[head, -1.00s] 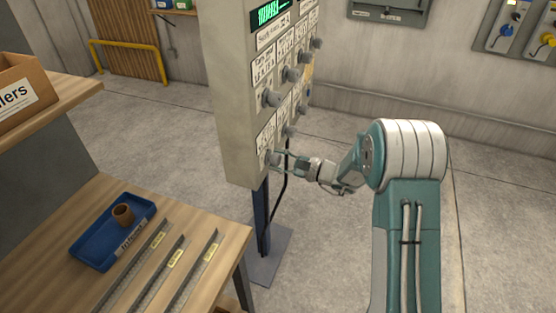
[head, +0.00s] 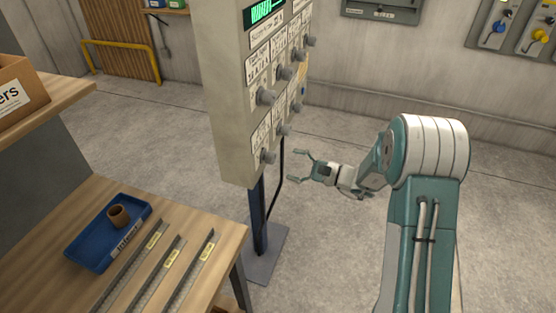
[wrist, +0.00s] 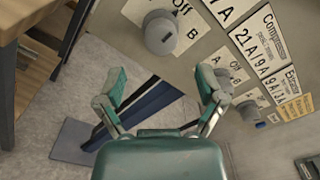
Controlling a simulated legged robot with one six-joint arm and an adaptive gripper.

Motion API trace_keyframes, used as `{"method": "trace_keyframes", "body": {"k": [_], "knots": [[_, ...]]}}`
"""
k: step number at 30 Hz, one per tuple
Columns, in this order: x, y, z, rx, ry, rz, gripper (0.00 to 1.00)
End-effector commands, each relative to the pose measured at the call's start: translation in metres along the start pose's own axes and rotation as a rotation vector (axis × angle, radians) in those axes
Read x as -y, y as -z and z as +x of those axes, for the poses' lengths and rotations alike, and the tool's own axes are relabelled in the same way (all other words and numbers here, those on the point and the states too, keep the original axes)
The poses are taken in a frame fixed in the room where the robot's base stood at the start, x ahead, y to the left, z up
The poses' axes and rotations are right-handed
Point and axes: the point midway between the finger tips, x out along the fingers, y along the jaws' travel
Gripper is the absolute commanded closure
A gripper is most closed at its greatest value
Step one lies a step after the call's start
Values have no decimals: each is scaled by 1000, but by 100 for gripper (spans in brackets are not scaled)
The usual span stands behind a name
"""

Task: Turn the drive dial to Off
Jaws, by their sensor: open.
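The control panel (head: 232,125) stands on a blue post, with several grey dials on its face. The lowest left dial (head: 268,157) is the one nearest my gripper (head: 297,166). I cannot read which dial is marked drive. My gripper is open and empty, a short gap to the right of that dial in the head view. In the wrist view, a grey dial (wrist: 160,34) with "Off" and "B" printed beside it lies beyond the open fingers of my gripper (wrist: 163,84). Its pointer setting is unclear. A second dial (wrist: 249,111) shows beyond the right finger.
A wooden bench (head: 205,222) at lower left holds a blue tray (head: 88,243) with a brown ring (head: 118,215), and several metal strips. A black cable (head: 281,175) hangs below the panel. The floor to the right is open.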

Motion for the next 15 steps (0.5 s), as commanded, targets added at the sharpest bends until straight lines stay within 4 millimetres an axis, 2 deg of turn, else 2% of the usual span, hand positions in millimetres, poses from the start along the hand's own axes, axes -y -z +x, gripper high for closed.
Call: {"method": "trace_keyframes", "body": {"k": [1, 6, 10, 15], "knots": [[1, 1, -12, -3, 4, 0, 12], [0, 1, -41, -2, 2, 1, 12], [0, 1, -52, -1, 0, 1, 12], [0, 1, -56, 0, -1, 1, 12]]}}
